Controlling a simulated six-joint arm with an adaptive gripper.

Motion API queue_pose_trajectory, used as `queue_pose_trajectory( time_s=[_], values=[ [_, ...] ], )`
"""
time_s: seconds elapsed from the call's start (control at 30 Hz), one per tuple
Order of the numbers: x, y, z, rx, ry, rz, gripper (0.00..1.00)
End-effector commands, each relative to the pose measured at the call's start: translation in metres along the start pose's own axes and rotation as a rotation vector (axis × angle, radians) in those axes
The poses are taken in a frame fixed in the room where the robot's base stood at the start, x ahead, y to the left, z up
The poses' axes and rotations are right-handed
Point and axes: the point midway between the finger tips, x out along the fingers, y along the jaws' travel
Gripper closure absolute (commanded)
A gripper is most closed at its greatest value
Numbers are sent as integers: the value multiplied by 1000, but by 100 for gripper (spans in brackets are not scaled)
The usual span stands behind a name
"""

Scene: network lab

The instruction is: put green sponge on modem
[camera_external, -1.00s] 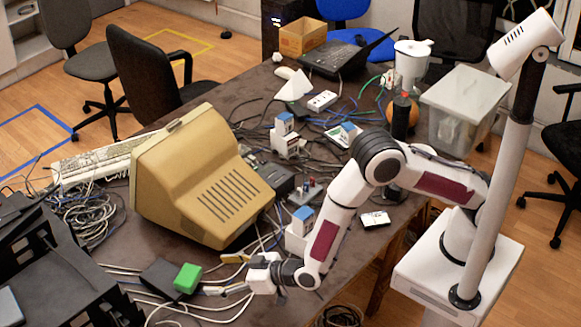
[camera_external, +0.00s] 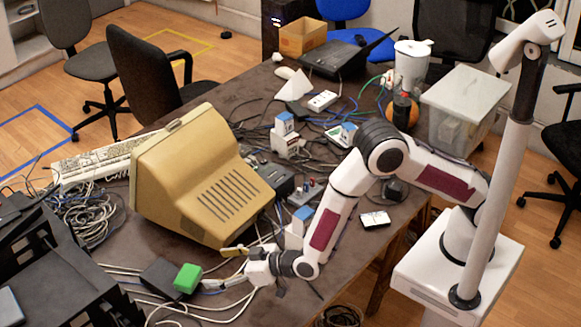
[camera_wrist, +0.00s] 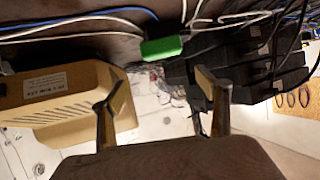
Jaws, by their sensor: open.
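The green sponge (camera_external: 187,278) is a small bright block at the front left of the table, at the right end of a flat black box (camera_external: 160,277). I cannot tell whether it rests on the box or beside it. The sponge also shows in the wrist view (camera_wrist: 162,47), beyond and between my fingers. My gripper (camera_external: 222,268) is open and empty, just right of the sponge and apart from it. Its two spread fingers show in the wrist view (camera_wrist: 161,78). Another dark device (camera_external: 274,179) sits right of the monitor; I cannot tell which box is the modem.
A big beige monitor (camera_external: 200,180) stands behind and left of my gripper. Black racks (camera_external: 60,275) fill the front left. Loose cables (camera_external: 190,308) run around the sponge. A small blue-and-white box (camera_external: 300,226) stands close by my forearm. The table is cluttered behind.

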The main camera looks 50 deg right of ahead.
Motion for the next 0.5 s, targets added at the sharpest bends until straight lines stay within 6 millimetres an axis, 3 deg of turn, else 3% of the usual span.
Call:
queue_pose_trajectory(
  time_s=[0.27,0.5],
  values=[
    [-12,35,-50,63,-58,-21,25],
    [-35,72,-89,107,-118,-40,25]
  ],
)
